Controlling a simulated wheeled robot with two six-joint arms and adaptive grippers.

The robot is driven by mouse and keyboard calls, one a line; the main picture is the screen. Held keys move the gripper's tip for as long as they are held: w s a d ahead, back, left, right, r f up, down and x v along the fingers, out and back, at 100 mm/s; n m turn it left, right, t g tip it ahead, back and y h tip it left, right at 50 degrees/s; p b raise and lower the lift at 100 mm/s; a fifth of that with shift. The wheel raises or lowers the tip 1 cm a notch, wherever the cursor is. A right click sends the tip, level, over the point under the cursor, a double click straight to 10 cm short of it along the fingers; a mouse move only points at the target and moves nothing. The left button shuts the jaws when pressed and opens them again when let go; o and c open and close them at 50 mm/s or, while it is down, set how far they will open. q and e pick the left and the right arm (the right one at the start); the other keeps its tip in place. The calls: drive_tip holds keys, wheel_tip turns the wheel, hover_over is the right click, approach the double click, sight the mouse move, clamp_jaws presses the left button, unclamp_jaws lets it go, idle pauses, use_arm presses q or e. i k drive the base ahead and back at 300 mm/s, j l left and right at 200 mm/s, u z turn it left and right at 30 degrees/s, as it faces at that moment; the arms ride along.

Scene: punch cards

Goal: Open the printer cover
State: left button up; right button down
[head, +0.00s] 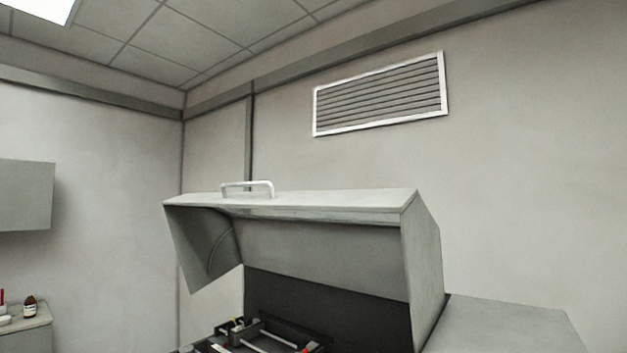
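The printer cover (320,245) is a grey hood with side panels, in the middle of the head view. It is tilted up, and its front is open over the dark interior. A white handle (248,184) stands on its top face, left of centre. Below it, part of the printer's mechanism (262,338) shows, with dark bars and small red and yellow parts; the lower part is cut off by the picture's bottom edge. Neither of my grippers is in view, and nothing is seen touching the handle or cover.
A grey flat-topped surface (510,325) lies right of the cover. At far left a wall cabinet (25,195) hangs above a counter (30,320) with a small dark bottle (30,307). A vent (380,94) is on the wall behind. The space above the cover looks clear.

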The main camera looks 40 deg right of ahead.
sight(214, 234)
drive_tip(key=i+j+z, duration=0.15)
drive_tip(key=z, duration=0.25)
drive_tip(key=i+j+z, duration=0.15)
drive_tip(key=z, duration=0.3)
drive_tip(key=i+j+z, duration=0.1)
drive_tip(key=j+z, duration=0.3)
drive_tip(key=i+j+z, duration=0.1)
drive_tip(key=j+z, duration=0.15)
drive_tip(key=z, duration=0.15)
drive_tip(key=j+z, duration=0.25)
drive_tip(key=z, duration=0.15)
drive_tip(key=j+z, duration=0.1)
drive_tip(key=j, duration=0.5)
drive_tip(key=j+z, duration=0.1)
drive_tip(key=j, duration=0.55)
drive_tip(key=k+j, duration=0.1)
drive_tip(key=j, duration=0.5)
drive_tip(key=j+z, duration=0.15)
drive_tip(key=j, duration=0.45)
drive_tip(key=k+j+z, duration=0.1)
drive_tip(key=j, duration=0.5)
drive_tip(key=k, duration=0.05)
